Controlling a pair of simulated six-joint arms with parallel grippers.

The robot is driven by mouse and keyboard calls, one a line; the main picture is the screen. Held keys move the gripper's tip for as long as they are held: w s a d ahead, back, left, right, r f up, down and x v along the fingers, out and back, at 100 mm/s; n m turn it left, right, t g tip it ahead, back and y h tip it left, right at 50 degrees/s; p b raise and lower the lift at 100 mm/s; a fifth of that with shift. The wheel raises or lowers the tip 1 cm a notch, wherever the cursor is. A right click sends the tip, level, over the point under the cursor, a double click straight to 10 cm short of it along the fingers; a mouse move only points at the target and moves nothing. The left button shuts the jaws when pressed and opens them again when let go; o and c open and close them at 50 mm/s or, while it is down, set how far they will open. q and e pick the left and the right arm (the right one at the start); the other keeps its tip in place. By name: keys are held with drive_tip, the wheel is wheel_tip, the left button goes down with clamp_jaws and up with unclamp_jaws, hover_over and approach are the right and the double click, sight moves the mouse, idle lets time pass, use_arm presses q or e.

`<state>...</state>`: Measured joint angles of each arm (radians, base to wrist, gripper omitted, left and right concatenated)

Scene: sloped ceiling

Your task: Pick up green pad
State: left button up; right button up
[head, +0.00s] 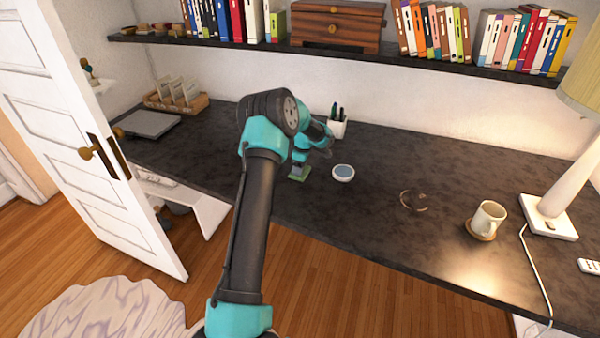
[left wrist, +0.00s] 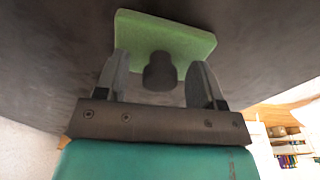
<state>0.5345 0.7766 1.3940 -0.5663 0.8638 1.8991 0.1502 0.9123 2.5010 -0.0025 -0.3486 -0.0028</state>
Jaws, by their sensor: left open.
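The green pad (head: 299,175) lies on the dark desk, to the left of a small round bowl, and my left arm partly covers it in the head view. It also shows in the left wrist view (left wrist: 165,32) as a pale green block with rounded corners. My left gripper (head: 301,166) is right at the pad. In the left wrist view the two fingers of my left gripper (left wrist: 159,66) are apart, with their tips at the pad's near edge. A dark round shape sits between the fingers. I cannot tell whether the tips touch the pad. My right gripper is not in view.
The small bowl (head: 343,173) stands close to the right of the pad. A pen cup (head: 338,128) stands behind my gripper. A mug (head: 488,217) on a coaster and a lamp (head: 550,215) are at the right. The desk's middle is mostly clear.

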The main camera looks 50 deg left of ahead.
use_arm(q)
drive_tip(key=shift+c, duration=0.3)
drive_tip(key=c, duration=0.9)
drive_tip(key=shift+r, duration=0.1)
drive_tip(key=shift+c, duration=0.2)
drive_tip(key=shift+r, duration=1.6)
drive_tip(key=shift+s+d+r, duration=0.1)
drive_tip(key=shift+s+d, duration=0.05)
drive_tip(key=shift+d, duration=0.05)
drive_tip(key=s+d, duration=0.3)
drive_tip(key=d, duration=0.1)
drive_tip(key=s+d+r, duration=0.1)
drive_tip(key=s+d, duration=0.2)
drive_tip(key=s, duration=0.1)
drive_tip(key=s+d, duration=0.3)
drive_tip(key=d, duration=0.1)
drive_tip(key=shift+s+d+r, duration=0.15)
drive_tip(key=shift+d+r, duration=0.05)
drive_tip(key=shift+d, duration=0.15)
